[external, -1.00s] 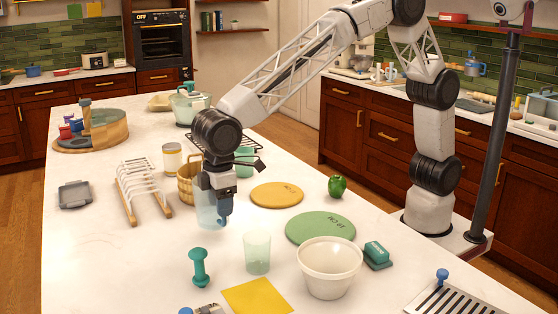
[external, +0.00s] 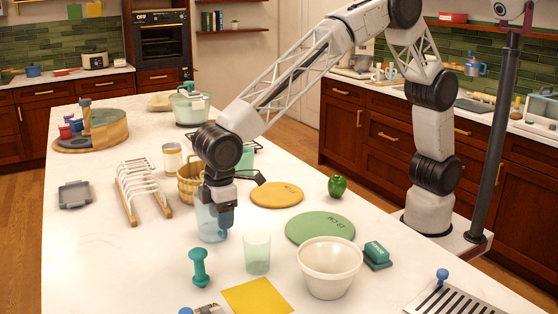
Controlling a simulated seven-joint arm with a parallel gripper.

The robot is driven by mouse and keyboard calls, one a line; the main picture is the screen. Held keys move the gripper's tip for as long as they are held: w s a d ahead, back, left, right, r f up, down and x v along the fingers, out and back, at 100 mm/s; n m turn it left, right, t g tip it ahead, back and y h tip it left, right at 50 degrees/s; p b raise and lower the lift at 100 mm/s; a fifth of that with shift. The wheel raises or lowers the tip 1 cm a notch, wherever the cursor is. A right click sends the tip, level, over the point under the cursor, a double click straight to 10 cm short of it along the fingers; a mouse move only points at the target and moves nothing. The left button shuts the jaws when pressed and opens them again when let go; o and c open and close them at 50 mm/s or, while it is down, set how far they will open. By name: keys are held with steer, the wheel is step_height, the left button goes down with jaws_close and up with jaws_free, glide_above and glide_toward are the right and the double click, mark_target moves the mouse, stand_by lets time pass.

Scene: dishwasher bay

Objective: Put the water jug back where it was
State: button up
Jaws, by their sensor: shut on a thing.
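The water jug (external: 209,225) is a translucent pale blue vessel near the middle of the white island counter. My gripper (external: 227,218) points down at the jug's right side and is shut on it. The jug looks upright, and its upper part is partly hidden by my gripper and wrist. Its base is at or very near the counter top; I cannot tell whether it touches.
A clear green cup (external: 257,253) stands close to the jug's lower right. A wicker basket (external: 189,184) is just behind it. A green round board (external: 320,228), an orange round board (external: 277,195) and a cream bowl (external: 330,268) lie right.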

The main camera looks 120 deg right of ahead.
steer(key=o, duration=1.2)
steer(key=shift+f, duration=0.15)
steer(key=shift+o, duration=0.2)
steer(key=shift+r, duration=0.2)
step_height(320, 180, up, 12)
steer(key=shift+a+f, duration=0.1)
steer(key=shift+a, duration=0.05)
